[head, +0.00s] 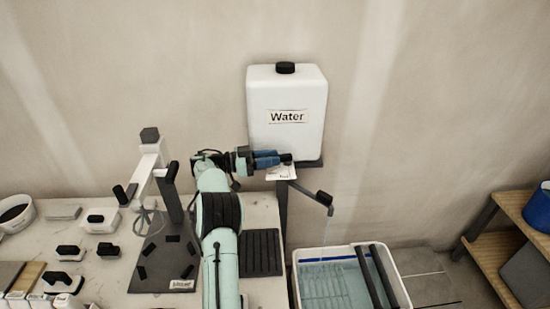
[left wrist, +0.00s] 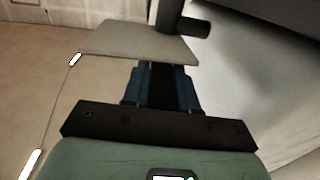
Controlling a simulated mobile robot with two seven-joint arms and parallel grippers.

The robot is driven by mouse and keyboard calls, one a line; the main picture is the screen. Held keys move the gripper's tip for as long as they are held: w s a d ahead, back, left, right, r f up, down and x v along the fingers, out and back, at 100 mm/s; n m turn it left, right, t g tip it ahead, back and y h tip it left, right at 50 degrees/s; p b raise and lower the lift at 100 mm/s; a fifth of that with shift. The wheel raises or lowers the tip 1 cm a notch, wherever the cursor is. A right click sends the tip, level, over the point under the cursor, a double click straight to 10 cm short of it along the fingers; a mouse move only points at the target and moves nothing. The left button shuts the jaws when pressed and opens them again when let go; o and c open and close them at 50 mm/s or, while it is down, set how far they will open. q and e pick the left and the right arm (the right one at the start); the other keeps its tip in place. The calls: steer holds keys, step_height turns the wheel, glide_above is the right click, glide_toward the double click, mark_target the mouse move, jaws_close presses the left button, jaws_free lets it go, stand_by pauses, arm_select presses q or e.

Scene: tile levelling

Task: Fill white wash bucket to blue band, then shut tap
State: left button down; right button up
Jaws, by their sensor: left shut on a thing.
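The white water tank (head: 287,110), labelled "Water", stands on a dark support against the wall. My left gripper (head: 278,159) is at the tank's lower front, its blue fingers shut on the dark tap handle (head: 287,158). In the left wrist view the blue fingers (left wrist: 161,72) close around something dark, mostly hidden. A pale marked plate (head: 281,174) sits just below the fingers. A thin water stream (head: 327,228) falls from the dark spout (head: 324,198) into the white wash bucket (head: 399,278). My right gripper is out of view.
A tile-levelling stand (head: 165,265) and a dark ribbed mat (head: 261,252) lie on the bench left of the bucket. Two dark bars (head: 377,276) cross the bucket's right part. A wooden shelf (head: 490,262) with a blue bucket (head: 539,209) stands at far right.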

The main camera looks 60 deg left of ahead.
arm_select(q)
steer(key=c, duration=1)
jaws_free()
steer(key=shift+o, duration=0.2)
step_height(320, 180, up, 20)
steer(key=p, duration=0.3)
steer(key=shift+w, duration=0.15)
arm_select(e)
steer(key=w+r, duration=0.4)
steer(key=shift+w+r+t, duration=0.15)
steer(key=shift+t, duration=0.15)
